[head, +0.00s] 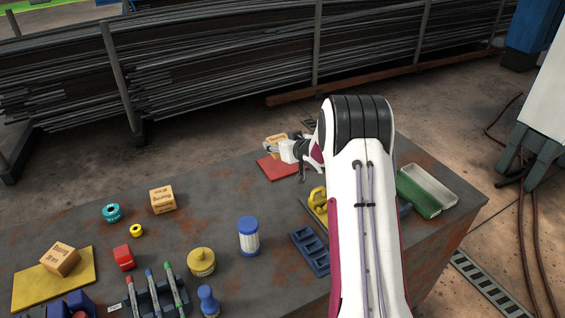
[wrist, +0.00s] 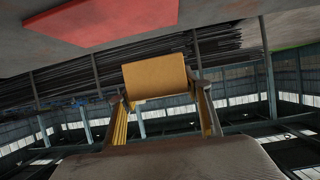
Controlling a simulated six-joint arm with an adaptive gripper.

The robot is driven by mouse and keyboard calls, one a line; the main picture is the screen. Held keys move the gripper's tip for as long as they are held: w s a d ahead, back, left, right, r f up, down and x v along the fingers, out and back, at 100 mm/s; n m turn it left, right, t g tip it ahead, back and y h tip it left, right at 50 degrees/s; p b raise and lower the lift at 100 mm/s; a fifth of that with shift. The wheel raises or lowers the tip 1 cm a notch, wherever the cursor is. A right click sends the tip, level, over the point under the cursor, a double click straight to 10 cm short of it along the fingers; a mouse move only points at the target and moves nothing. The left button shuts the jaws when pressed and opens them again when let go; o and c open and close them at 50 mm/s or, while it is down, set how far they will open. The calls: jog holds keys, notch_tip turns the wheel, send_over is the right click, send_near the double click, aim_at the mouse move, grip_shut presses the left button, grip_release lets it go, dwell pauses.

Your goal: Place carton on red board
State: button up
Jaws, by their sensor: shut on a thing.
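A small tan carton (head: 276,139) is held by my gripper (head: 288,151) at the far side of the table. In the wrist view the carton (wrist: 156,77) sits between the two yellow-lined fingers of my gripper (wrist: 159,90), which is shut on it. The red board (head: 272,168) lies flat on the table just below the gripper in the head view, partly hidden by it. In the wrist view the red board (wrist: 105,22) is at the top, with a gap between it and the carton.
Another carton (head: 162,199) stands left of centre, and one (head: 60,259) sits on a yellow board (head: 28,289). A yellow object (head: 318,200), blue tray (head: 311,250) and green-and-white container (head: 426,191) are near my arm. Bare table lies left of the red board.

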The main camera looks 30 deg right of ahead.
send_over(280, 170)
jog(key=shift+f, duration=2.05)
jog(key=shift+f, duration=0.1)
jog(key=shift+f, duration=1.8)
jog(key=shift+f, duration=0.15)
jog(key=o, duration=1.4)
jog(key=shift+c, duration=0.2)
jog(key=shift+s+r, duration=0.3)
jog(key=shift+v, duration=5.7)
jog(key=shift+a, duration=0.1)
